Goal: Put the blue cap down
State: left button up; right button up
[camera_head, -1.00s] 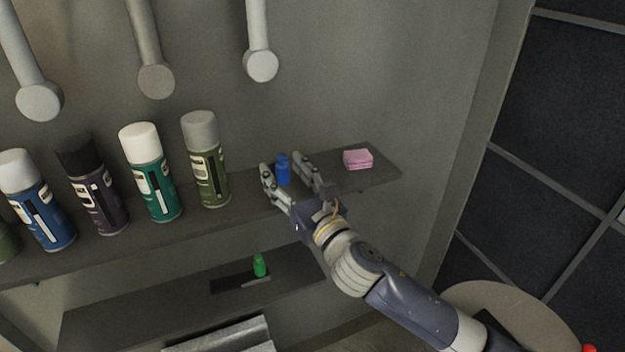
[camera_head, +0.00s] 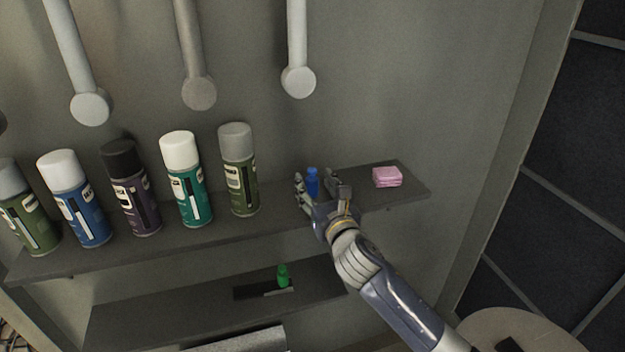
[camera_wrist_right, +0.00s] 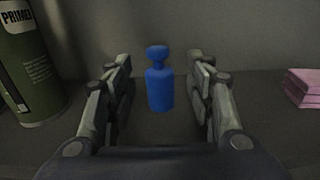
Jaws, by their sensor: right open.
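The blue cap (camera_head: 312,182) stands upright on the upper shelf (camera_head: 270,222), between the green spray can and the pink block. In the right wrist view the blue cap (camera_wrist_right: 159,80) is a small bottle-like shape with a narrow neck and a rounded top. My right gripper (camera_head: 317,187) is open, with one finger on each side of the cap. In the right wrist view a gap shows between the cap and each finger of the right gripper (camera_wrist_right: 160,90). My left gripper is not in view.
Several spray cans, the nearest an olive-green one (camera_head: 239,170), stand left of the gripper. A pink block (camera_head: 387,177) lies to the right. A green cap (camera_head: 283,275) sits on the lower shelf (camera_head: 180,306). Pale rods hang on the wall above.

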jog(key=shift+x, duration=1.35)
jog(key=shift+a, duration=0.1)
jog(key=c, duration=0.9)
